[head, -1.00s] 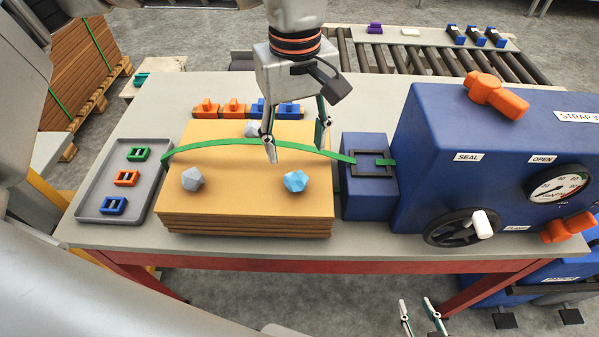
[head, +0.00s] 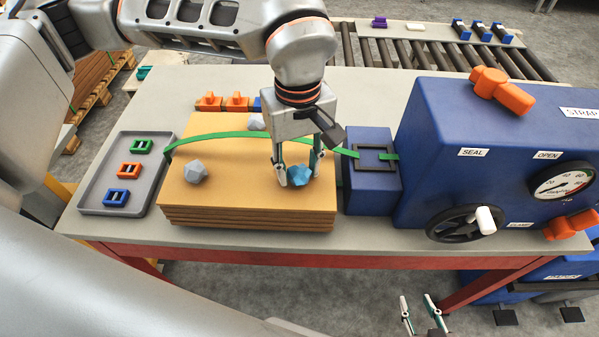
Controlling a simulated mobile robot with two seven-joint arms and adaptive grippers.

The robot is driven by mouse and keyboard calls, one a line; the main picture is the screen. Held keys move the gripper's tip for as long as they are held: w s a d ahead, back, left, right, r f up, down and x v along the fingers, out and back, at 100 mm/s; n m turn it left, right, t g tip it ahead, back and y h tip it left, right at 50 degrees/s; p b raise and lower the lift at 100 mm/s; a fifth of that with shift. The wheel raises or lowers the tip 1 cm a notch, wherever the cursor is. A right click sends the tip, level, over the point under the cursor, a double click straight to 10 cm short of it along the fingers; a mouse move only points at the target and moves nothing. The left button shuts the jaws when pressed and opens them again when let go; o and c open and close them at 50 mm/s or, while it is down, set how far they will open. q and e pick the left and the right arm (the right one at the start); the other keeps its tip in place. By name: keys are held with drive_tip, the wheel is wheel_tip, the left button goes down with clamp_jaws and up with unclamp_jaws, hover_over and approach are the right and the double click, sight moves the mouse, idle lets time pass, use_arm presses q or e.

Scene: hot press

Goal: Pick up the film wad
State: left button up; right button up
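The film wad (head: 298,176) is a small crumpled light-blue lump on the right part of the cardboard stack (head: 235,200). My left gripper (head: 298,180) is down at the stack, with one finger on each side of the wad. The fingers stand apart and look open; whether either touches the wad is hard to tell. The wad is partly shaded and partly covered by the fingers. My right gripper (head: 422,314) is at the bottom edge, in front of the table, open and empty.
A grey wad (head: 195,172) lies on the stack's left, another (head: 255,122) at its back. A green strap (head: 215,135) arches over the stack to the blue strapping machine (head: 425,140). A grey tray (head: 92,195) with coloured buckles stands left.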

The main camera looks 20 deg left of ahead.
use_arm(q)
drive_tip(key=shift+c, duration=0.8)
drive_tip(key=shift+r, duration=0.1)
